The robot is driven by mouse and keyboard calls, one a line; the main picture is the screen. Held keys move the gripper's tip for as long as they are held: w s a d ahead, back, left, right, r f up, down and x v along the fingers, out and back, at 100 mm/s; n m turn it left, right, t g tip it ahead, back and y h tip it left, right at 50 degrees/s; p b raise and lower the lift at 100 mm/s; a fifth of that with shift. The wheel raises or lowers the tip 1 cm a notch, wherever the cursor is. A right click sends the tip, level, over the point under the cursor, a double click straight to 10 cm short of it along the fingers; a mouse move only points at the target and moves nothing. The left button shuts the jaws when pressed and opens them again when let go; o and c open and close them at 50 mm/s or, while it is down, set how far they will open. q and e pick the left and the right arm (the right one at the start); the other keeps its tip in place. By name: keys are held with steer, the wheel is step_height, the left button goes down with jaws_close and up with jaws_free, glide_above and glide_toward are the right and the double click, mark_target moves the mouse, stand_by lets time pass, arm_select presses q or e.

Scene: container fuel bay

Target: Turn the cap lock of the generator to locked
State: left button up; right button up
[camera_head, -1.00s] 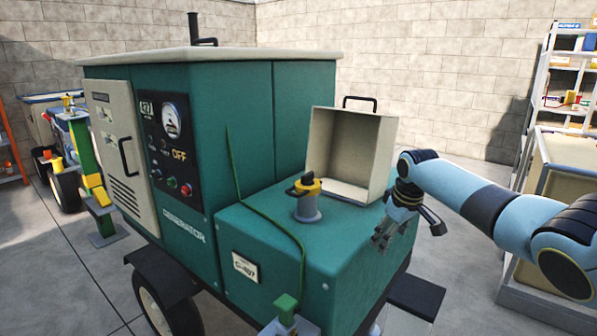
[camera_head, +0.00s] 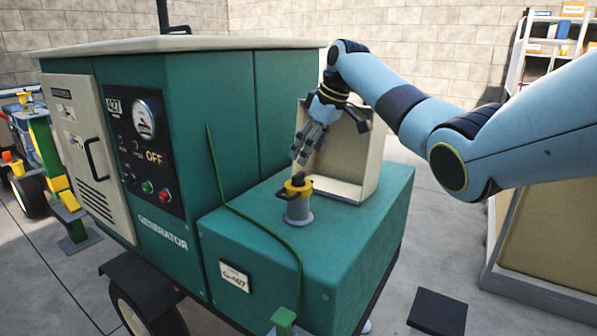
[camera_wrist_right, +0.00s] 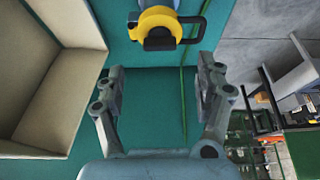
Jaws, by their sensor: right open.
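The green generator (camera_head: 150,215) stands on a wheeled trailer. Its cap (camera_head: 297,188), yellow with a black handle, sits on a grey neck (camera_head: 298,210) on the low green deck. The cap also shows at the top of the right wrist view (camera_wrist_right: 158,28), with its black handle on it. My right gripper (camera_head: 301,155) is open and empty, pointing down just above and behind the cap, apart from it. In the right wrist view its two fingers (camera_wrist_right: 162,88) are spread, with the cap beyond their tips. My left gripper is not in view.
An open beige box-like cover (camera_head: 365,165) stands on the deck right behind the cap, close to my right gripper. A thin green hose (camera_head: 250,215) runs over the deck left of the cap. A shelf (camera_head: 550,50) stands at the back right.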

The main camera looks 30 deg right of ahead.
mark_target(299, 173)
steer(key=b+x, duration=0.1)
steer(key=x, duration=0.5)
steer(key=shift+w+f, duration=0.15)
steer(key=shift+f, duration=0.05)
steer(key=shift+w+a+f, duration=0.1)
steer(key=shift+w+f, duration=0.05)
steer(key=shift+f, duration=0.25)
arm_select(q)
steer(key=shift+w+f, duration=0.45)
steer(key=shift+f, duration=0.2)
arm_select(e)
steer(key=c, duration=0.7)
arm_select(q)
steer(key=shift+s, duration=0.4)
arm_select(e)
steer(key=c, duration=0.5)
